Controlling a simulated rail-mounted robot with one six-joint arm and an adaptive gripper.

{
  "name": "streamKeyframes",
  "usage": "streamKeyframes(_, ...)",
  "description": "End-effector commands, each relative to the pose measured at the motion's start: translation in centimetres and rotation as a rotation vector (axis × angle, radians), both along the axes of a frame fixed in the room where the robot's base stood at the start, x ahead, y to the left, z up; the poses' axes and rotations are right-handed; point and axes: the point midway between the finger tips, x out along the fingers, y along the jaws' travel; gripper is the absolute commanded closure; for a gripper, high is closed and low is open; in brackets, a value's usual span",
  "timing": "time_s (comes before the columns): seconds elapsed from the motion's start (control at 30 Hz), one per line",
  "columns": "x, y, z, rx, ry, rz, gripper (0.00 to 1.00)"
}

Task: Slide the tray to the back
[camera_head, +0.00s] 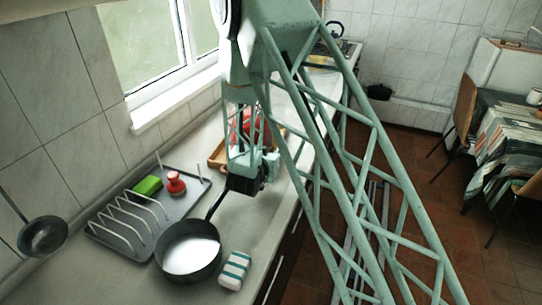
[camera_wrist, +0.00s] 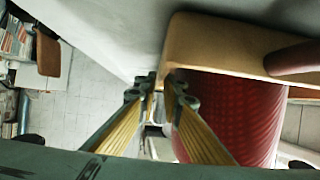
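A wooden tray (camera_head: 215,159) sits on the counter behind my gripper in the head view, partly hidden by my arm. Its tan side (camera_wrist: 215,42) fills the upper right of the wrist view. A red pot (camera_head: 237,133) stands at the tray, mostly hidden by my arm; its ribbed red wall (camera_wrist: 232,112) shows in the wrist view. My gripper (camera_head: 246,184) is low over the counter, on the near side of the tray. In the wrist view its two fingers (camera_wrist: 160,88) are apart with nothing between them, close to the tray's corner. I cannot tell whether they touch it.
A grey drying tray (camera_head: 103,236) with a wire rack, green sponge (camera_head: 147,187) and red object (camera_head: 175,183) lies left. A dark pan (camera_head: 186,262) with white contents and a striped block (camera_head: 235,270) stand in front. The counter's edge (camera_head: 278,262) drops off right.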

Motion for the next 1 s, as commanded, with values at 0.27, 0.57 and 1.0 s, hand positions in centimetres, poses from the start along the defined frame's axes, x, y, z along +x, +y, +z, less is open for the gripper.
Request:
streamKeyframes(0.27,2.9,-0.7,-1.2,0.001,0.000,0.000,0.92)
streamKeyframes(0.57,4.3,-1.0,-1.9,0.000,0.001,0.000,0.92)
streamKeyframes(1.0,4.4,-1.1,-1.9,0.000,0.001,0.000,1.00)
